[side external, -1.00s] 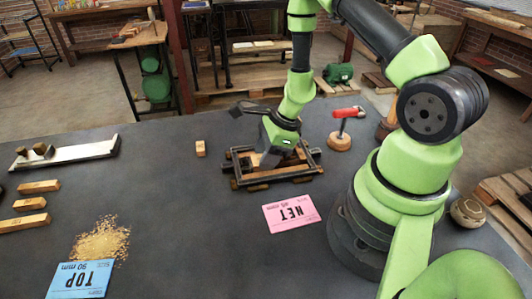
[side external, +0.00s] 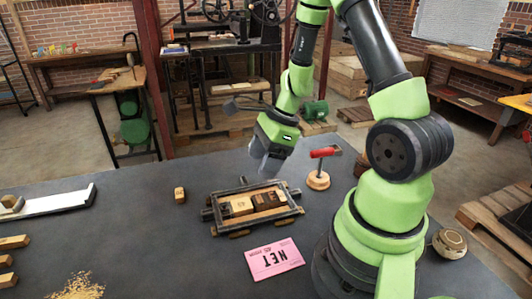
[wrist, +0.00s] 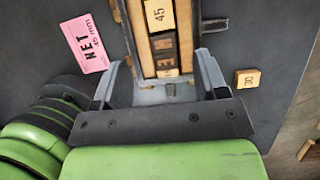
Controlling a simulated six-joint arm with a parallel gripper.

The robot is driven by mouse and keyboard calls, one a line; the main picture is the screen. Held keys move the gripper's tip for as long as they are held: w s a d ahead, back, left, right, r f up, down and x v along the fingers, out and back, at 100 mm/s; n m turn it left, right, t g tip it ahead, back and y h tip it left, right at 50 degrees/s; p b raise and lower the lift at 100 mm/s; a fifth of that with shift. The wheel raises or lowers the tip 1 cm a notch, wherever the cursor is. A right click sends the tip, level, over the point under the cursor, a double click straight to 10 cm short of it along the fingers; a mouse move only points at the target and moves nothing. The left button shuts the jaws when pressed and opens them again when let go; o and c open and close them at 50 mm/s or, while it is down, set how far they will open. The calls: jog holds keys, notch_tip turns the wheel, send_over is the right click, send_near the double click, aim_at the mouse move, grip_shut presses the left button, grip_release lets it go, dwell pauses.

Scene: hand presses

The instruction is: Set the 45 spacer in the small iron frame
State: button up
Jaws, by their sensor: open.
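The small iron frame (side external: 213,228) lies on the dark table, with dark rails around a row of blocks. The pale wooden 45 spacer (wrist: 158,14) lies inside it, in line with dark type pieces (wrist: 164,48); it also shows at the frame's left end in the side view (side external: 240,206). Another pale block (wrist: 165,71) sits at the other end of the row. My gripper (side external: 265,166) is open and empty, above and behind the frame.
A pink NET 45 mm card (side external: 274,259) lies in front of the frame. A red-handled tool on a round wooden base (side external: 318,180) stands at right. A small wooden block (side external: 179,194) lies at left. More blocks and yellow shavings (side external: 78,288) lie farther left.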

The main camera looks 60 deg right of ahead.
jog(key=a+r+n+t, duration=0.1)
jog(key=a+r+n, duration=0.5)
jog(key=r+n, duration=0.5)
jog(key=s+a+r+n+t+h, duration=0.1)
jog(key=s+a+r+n+t, duration=0.2)
jog(key=s+r+n, duration=0.6)
jog(key=a+n, duration=0.2)
jog(key=n, duration=0.1)
jog(key=shift+s+a+r, duration=0.15)
jog(key=shift+s+r, duration=0.05)
jog(key=shift+s, duration=0.15)
